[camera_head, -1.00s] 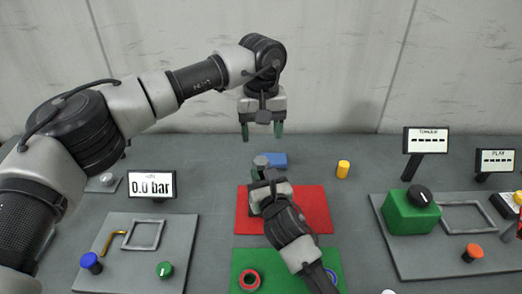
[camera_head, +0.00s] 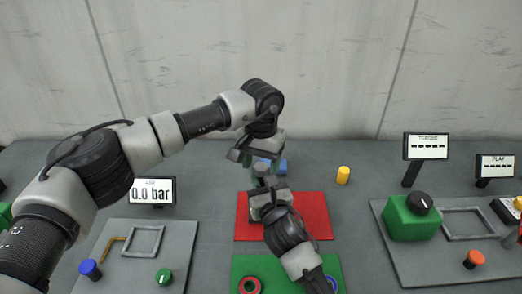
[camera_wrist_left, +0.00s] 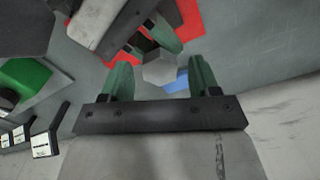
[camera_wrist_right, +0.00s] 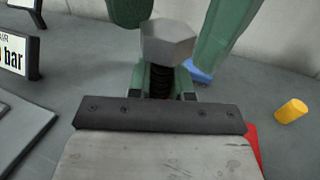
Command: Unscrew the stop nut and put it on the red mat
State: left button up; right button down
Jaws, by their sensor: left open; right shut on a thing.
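The stop nut is a grey hexagonal head (camera_wrist_right: 168,42) on top of a dark threaded screw (camera_wrist_right: 161,83) in the right wrist view. My right gripper (camera_wrist_right: 165,80) is shut on the screw, just below the nut. My left gripper (camera_wrist_left: 162,80) is open above, pointing down, its green fingers on either side of the nut, which also shows in the left wrist view (camera_wrist_left: 158,72). Whether the fingers touch the nut cannot be told. In the head view the two grippers meet behind the red mat (camera_head: 312,218) and largely hide the nut. The mat's visible surface is bare.
A green mat (camera_head: 246,266) with a red ring (camera_head: 250,286) lies in front of the red mat. A blue block (camera_head: 283,167) and a yellow cylinder (camera_head: 343,175) stand behind. Panels with knobs flank both sides; the right one carries a green box (camera_head: 408,221).

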pick_arm(q)
jog(key=shift+f, duration=0.35)
